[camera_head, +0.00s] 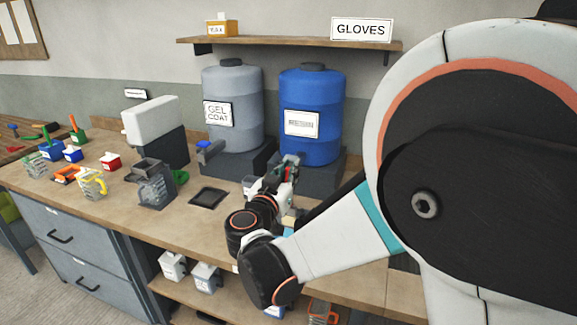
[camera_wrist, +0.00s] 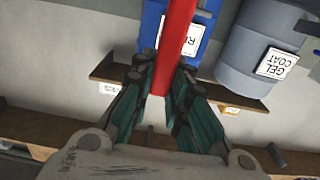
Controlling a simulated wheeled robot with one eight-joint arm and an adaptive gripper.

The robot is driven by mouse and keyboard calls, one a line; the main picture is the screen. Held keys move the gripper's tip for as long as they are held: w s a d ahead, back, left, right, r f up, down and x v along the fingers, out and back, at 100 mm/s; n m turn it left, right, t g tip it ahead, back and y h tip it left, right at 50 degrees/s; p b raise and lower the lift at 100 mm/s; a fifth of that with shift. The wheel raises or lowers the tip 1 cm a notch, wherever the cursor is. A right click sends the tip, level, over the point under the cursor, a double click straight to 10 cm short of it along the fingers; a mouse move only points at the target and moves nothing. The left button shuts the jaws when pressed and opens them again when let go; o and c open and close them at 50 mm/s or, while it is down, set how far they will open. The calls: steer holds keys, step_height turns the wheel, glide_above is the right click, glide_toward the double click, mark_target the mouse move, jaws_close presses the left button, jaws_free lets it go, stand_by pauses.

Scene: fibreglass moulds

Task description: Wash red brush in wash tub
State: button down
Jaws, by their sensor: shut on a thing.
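My gripper (camera_wrist: 163,82) is shut on a long red handle, the red brush (camera_wrist: 174,42), which runs up out of the top of the wrist view. The brush's far end is out of that frame. In the head view my gripper (camera_head: 288,170) is in front of the blue drum, above the bench, with a little red showing at its fingers. No label that I can read marks a wash tub.
A blue drum (camera_head: 312,95) and a grey gel coat drum (camera_head: 240,90) stand at the back of the bench under a shelf (camera_head: 280,44). A black tray (camera_head: 208,197) lies in front. Several small coloured tubs and clear cups crowd the left.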

steer(key=shift+f+b, duration=3.95)
steer(key=shift+f, duration=1.1)
steer(key=shift+a, duration=0.15)
